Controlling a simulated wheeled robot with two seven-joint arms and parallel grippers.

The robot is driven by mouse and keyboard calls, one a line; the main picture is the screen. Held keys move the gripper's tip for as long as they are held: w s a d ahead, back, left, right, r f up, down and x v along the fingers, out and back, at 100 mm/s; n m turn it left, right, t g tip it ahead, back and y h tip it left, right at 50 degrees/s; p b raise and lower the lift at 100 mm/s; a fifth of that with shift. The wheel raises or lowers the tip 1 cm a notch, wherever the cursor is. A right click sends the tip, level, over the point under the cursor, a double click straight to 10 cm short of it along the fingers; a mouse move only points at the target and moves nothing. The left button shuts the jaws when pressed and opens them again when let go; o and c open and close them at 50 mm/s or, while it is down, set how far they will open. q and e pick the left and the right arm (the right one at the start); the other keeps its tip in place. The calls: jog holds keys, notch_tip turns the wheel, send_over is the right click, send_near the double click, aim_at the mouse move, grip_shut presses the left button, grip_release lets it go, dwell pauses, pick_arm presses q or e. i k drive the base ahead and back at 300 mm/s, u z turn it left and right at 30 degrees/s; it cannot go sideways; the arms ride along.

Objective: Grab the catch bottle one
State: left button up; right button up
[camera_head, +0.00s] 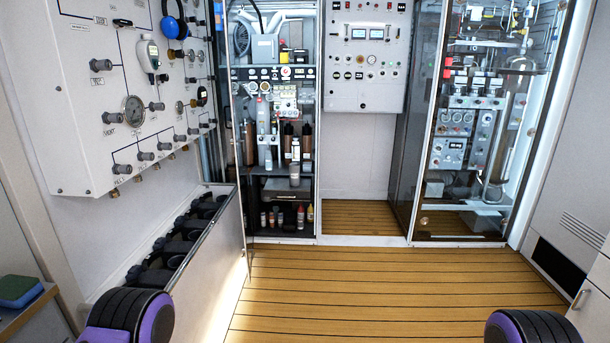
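Nothing in view is marked as catch bottle one, and I cannot tell which thing it is. Small bottles (300,217) stand on the bottom shelf of the open middle cabinet. A pale bottle (295,174) and taller dark cylinders (307,140) stand on shelves above them. Dark round-ended items (168,246) sit in a row in the long bin at the left, too dark to make out. Neither of my grippers shows. Only black and purple parts of my arms show at the bottom left and bottom right edges, well short of the cabinets.
A white panel (75,140) with gauges and knobs hangs on the left wall, above the bin (215,260). A control box (365,88) hangs at the back, and a glass-fronted cabinet (425,150) stands right of it. The striped wooden floor (390,280) in the middle is clear.

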aim_at(268, 156)
jog(key=z, duration=0.5)
jog(key=i, duration=4.45)
jog(key=u, duration=1.35)
jog(key=i, duration=0.6)
jog(key=u, duration=0.2)
